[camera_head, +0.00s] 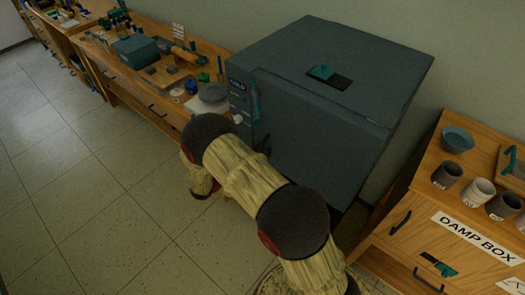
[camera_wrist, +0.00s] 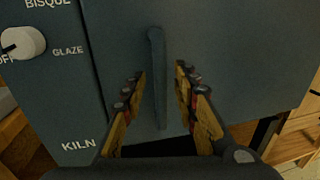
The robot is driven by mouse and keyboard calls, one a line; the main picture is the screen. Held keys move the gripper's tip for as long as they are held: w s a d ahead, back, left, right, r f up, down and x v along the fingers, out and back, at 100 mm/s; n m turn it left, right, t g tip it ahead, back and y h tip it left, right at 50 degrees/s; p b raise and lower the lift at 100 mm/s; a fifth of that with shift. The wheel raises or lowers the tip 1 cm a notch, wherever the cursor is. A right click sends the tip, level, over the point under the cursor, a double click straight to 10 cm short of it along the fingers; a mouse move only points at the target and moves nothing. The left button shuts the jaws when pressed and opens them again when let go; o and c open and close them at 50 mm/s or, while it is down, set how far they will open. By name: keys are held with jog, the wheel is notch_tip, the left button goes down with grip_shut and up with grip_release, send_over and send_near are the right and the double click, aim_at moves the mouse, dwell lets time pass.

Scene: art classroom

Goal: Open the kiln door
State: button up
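The kiln (camera_head: 320,85) is a large dark blue-grey box standing against the wall in the head view. Its front door (camera_wrist: 220,40) looks shut, with no visible gap at the panel. The upright bar handle (camera_head: 255,102) is near the left edge of the door. In the wrist view the handle (camera_wrist: 156,50) runs down between my two fingers. My gripper (camera_wrist: 160,76) is open around the lower part of the handle, with space showing on both sides. In the head view my arm hides most of my gripper and the lower front of the kiln.
A white knob (camera_wrist: 22,42) marked off, bisque and glaze is on the panel left of the door. A wooden bench (camera_head: 150,75) with tools and pots stands left of the kiln. A wooden damp box cabinet (camera_head: 425,235) is at the right. Tiled floor is free at the left front.

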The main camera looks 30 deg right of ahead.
jog(key=shift+d, duration=0.45)
jog(key=shift+c, duration=0.3)
grip_shut()
dwell(0.4)
